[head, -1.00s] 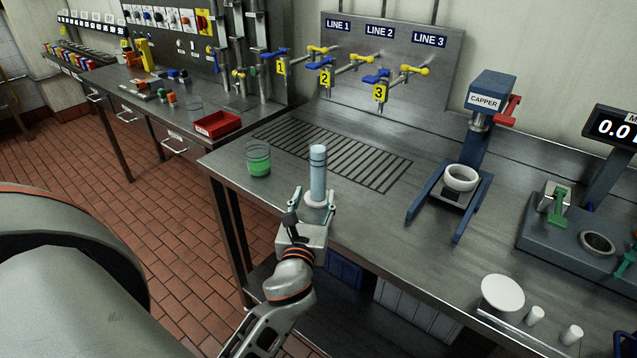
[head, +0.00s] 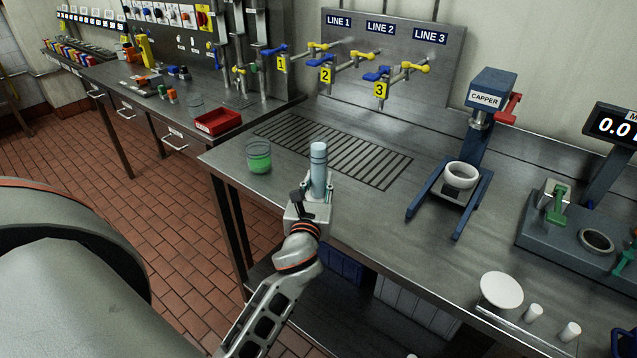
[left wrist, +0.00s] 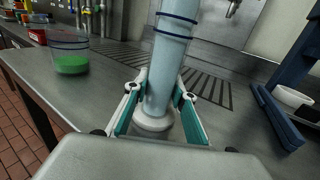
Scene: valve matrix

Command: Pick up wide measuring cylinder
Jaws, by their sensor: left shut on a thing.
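The wide measuring cylinder is a tall pale-blue clear cylinder (head: 318,168) with dark blue bands and a round foot. It stands upright at the near edge of the steel bench, left of the capper. My left gripper (head: 317,192) reaches it from the front and is shut on its lower part. The left wrist view shows the cylinder (left wrist: 173,60) between the teal finger pads of the gripper (left wrist: 158,108), just above its foot. Whether the foot touches the bench is hard to tell. My right gripper is not in view.
A beaker of green liquid (head: 258,157) stands just left of the cylinder. A drain grate (head: 345,150) lies behind it, under numbered valves. The capper (head: 480,115) stands to the right, with a white dish (head: 501,290) and small white caps nearer. A red tray (head: 218,122) is on the left bench.

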